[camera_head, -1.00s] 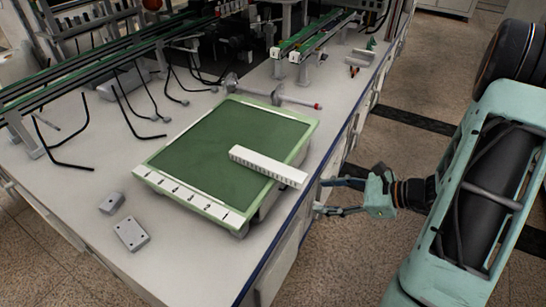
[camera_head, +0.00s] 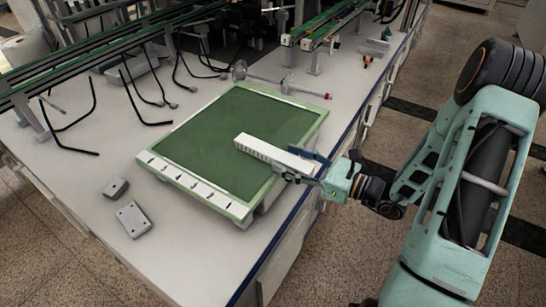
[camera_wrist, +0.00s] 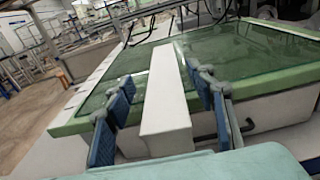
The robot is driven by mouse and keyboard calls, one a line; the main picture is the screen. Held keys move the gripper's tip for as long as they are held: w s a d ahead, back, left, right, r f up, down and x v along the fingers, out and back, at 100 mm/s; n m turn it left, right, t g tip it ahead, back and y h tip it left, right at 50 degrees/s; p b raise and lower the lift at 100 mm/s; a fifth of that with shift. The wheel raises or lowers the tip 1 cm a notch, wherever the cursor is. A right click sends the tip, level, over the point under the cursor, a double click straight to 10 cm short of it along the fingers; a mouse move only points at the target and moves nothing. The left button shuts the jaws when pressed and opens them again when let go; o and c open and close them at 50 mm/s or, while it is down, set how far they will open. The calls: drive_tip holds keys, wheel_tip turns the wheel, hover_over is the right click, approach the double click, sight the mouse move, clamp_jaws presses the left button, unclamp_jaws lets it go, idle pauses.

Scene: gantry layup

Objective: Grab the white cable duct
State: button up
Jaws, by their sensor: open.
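The white cable duct (camera_head: 268,153) lies on the green-topped board (camera_head: 205,135), with its right end near the board's right edge. My gripper (camera_head: 305,165) is at that right end, its fingers on either side of the duct. In the wrist view the duct (camera_wrist: 168,100) runs away from me between the two blue-padded fingers of my gripper (camera_wrist: 165,115). The fingers are open, with a visible gap on each side of the duct. The duct's near end reaches past the board's green rim (camera_wrist: 70,122).
The board rests on a white workbench (camera_head: 75,190) with a blue front edge. Two small grey blocks (camera_head: 133,219) lie at the left front. A grey rod (camera_head: 280,85) lies behind the board. Green rails (camera_head: 110,50) and black bent rods stand at the back left.

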sight(278, 154)
drive_tip(key=b+x, duration=0.1)
drive_tip(key=x, duration=0.3)
drive_tip(key=shift+w+d+f, duration=0.1)
drive_tip(key=shift+w+f, duration=0.1)
drive_tip(key=c, duration=1.3)
drive_tip(key=shift+r, duration=0.1)
